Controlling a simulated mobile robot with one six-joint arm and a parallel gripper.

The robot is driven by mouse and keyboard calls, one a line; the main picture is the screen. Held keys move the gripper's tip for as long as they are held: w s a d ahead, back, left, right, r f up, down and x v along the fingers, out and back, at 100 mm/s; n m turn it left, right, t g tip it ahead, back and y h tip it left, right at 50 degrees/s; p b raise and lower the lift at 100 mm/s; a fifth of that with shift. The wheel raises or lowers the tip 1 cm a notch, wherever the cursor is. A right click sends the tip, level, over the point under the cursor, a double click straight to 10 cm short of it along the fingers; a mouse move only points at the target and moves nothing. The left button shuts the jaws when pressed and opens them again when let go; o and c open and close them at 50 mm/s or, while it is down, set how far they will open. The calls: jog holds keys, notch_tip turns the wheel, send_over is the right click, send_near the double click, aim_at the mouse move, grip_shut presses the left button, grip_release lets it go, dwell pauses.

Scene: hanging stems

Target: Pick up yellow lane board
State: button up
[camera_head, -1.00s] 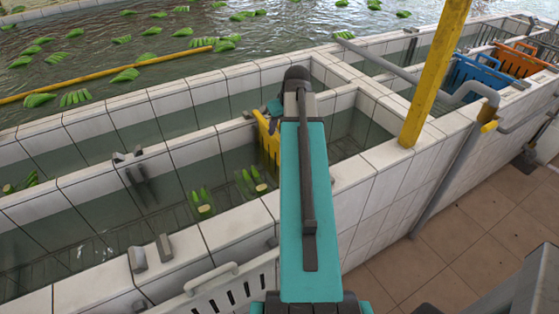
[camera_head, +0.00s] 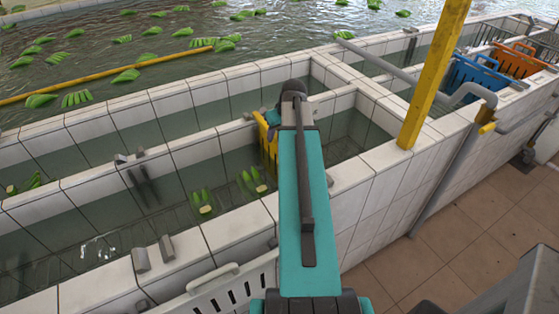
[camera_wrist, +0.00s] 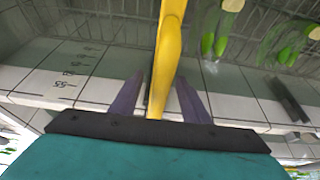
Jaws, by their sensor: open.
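The yellow lane board (camera_head: 268,140) stands upright across the narrow water channel in the head view, partly hidden by my arm. In the wrist view the yellow lane board (camera_wrist: 168,60) runs down the middle of the picture, and its near end lies between my two fingers. My gripper (camera_wrist: 160,92) is open, with one purple-grey finger on each side of the board and gaps showing. In the head view my gripper is mostly hidden behind my arm.
Green banana clusters (camera_head: 202,201) float in the channel left of the board. White tiled walls (camera_head: 185,250) border the channel, with grey brackets (camera_head: 140,259) on the near one. A yellow post (camera_head: 433,75) stands right of my arm.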

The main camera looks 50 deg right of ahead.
jog(key=shift+w+f, duration=0.2)
jog(key=shift+f, duration=0.3)
jog(key=shift+d+f, duration=0.1)
jog(key=shift+f, duration=0.15)
dwell(0.8)
grip_shut()
